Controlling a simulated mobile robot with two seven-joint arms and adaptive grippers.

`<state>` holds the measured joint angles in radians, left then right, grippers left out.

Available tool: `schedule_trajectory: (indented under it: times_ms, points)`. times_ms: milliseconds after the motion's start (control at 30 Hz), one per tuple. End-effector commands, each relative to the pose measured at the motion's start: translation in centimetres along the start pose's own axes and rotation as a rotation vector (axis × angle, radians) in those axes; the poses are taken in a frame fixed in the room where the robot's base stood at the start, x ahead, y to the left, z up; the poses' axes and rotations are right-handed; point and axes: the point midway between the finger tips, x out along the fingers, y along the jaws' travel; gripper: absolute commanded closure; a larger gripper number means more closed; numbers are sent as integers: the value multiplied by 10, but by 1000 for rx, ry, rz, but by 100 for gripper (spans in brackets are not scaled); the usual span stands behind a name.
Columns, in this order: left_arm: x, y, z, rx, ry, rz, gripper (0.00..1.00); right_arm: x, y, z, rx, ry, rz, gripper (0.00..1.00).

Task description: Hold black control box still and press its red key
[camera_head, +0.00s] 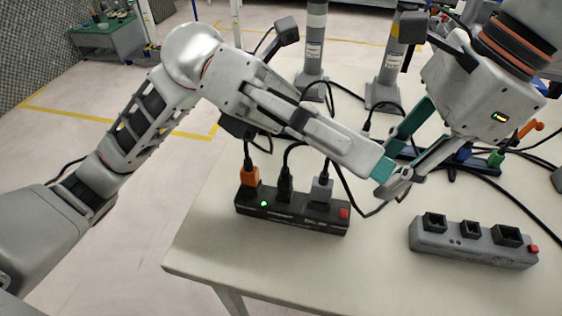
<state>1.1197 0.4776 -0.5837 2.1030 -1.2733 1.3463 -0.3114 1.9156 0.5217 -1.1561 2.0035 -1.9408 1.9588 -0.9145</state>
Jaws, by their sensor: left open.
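The black control box (290,215) lies on the table in the head view, with an orange, a black and a grey plug in its top and a small green light lit. Its red key (344,213) is at its right end, uncovered. My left gripper (378,168) is open and empty, its fingers reaching above and behind the box to the right of the red key. My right gripper (397,163) comes from the upper right; its teal-padded fingers look apart, with nothing seen between them but the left fingertips close by. Contact between the fingertips cannot be told.
A grey box (470,243) with empty sockets and its own red key (533,249) lies at the right. Behind my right gripper is another dark strip (484,167) with blue and green plugs. Cables run across the table. The front of the table (300,270) is clear.

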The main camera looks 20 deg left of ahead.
Motion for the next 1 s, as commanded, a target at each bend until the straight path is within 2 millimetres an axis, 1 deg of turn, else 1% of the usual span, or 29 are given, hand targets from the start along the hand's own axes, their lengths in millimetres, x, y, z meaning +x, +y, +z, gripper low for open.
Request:
schedule_trajectory:
  times_ms: [100, 167, 267, 367, 533, 700, 867, 1000]
  points:
    - [10, 9, -12, 122, 149, 116, 46, 0, 0, 0, 0, 0, 0, 72]
    - [11, 15, -18, 179, 223, 175, 46, 0, 0, 0, 0, 0, 0, 72]
    - [9, 27, -26, 272, 343, 275, 46, 0, 0, 0, 0, 0, 0, 72]
    - [1, 39, -30, 359, 461, 376, 46, 0, 0, 0, 0, 0, 0, 72]
    - [-22, 58, -33, 482, 660, 551, 46, 0, 0, 0, 0, 0, 0, 72]
    - [-48, 79, -35, 530, 878, 705, 46, 0, 0, 0, 0, 0, 0, 72]
    - [-76, 95, -42, 495, 1074, 829, 46, 0, 0, 0, 0, 0, 0, 72]
    - [-102, 106, -56, 362, 1191, 923, 46, 0, 0, 0, 0, 0, 0, 72]
